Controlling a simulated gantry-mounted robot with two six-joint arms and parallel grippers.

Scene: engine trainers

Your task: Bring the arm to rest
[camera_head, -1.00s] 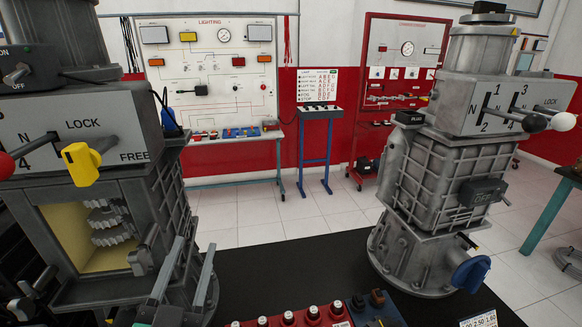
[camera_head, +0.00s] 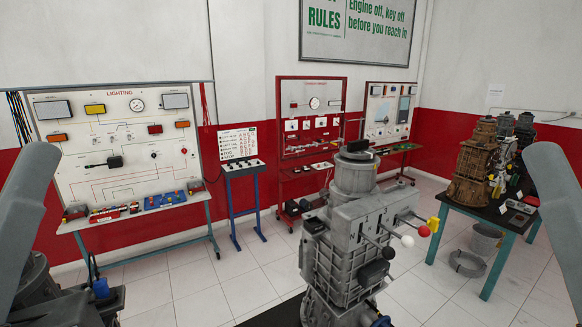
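Grey links of my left arm (camera_head: 28,215) and my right arm (camera_head: 562,215) stand raised at the left and right edges, roughly mirrored. Both are cut off by the frame, and no gripper fingers show on either. Between them, a grey gearbox trainer (camera_head: 345,240) stands upright at the lower middle. White, red and yellow lever knobs show on its right side. Both arm links appear apart from it in the picture. Part of a dark grey unit with a blue knob (camera_head: 101,288) shows at the lower left.
A lighting board (camera_head: 120,140) stands on a bench at left. A blue-legged stand (camera_head: 243,195) and red-framed panels (camera_head: 308,125) are behind. Tiled floor (camera_head: 225,285) shows between.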

